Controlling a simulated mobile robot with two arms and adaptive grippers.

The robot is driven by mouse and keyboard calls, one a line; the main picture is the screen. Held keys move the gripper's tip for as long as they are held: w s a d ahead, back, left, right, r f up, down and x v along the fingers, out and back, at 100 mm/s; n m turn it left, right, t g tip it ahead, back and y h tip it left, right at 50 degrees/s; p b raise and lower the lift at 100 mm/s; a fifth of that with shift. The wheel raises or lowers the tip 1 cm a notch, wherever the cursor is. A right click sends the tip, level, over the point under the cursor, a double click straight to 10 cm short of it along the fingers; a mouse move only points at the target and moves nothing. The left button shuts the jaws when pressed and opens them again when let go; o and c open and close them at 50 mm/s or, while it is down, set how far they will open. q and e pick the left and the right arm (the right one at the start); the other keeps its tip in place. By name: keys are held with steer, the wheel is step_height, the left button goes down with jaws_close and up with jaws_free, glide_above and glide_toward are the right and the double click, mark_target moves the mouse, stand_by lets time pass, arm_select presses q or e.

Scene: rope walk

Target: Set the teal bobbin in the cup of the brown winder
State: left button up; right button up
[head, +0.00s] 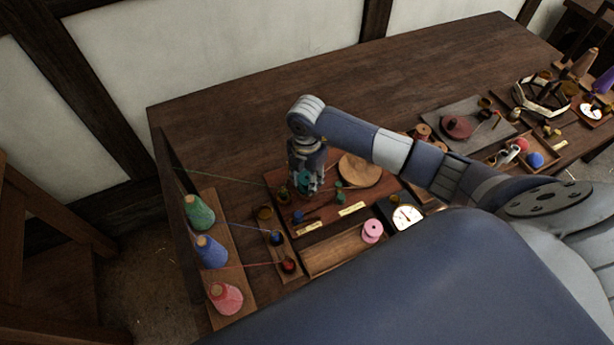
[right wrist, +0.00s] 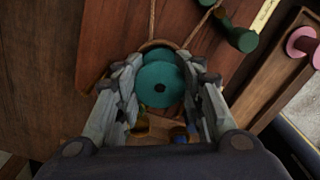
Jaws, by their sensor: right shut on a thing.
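My right gripper (head: 308,188) points down over the reddish-brown board (head: 325,218), near its left side. A round brown wooden disc (head: 360,170) lies right of the gripper. My left gripper is not in view.
Green, blue and pink yarn cones (head: 211,250) stand at the left, with threads running right. A pink spool (head: 372,231) and a dial scale (head: 406,217) are in front. A green knob (right wrist: 241,39) is close by. The table's back is clear.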

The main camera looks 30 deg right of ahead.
steer(key=shift+f, duration=0.2)
steer(key=o, duration=1)
steer(key=shift+r, duration=0.1)
steer(key=shift+c, duration=0.2)
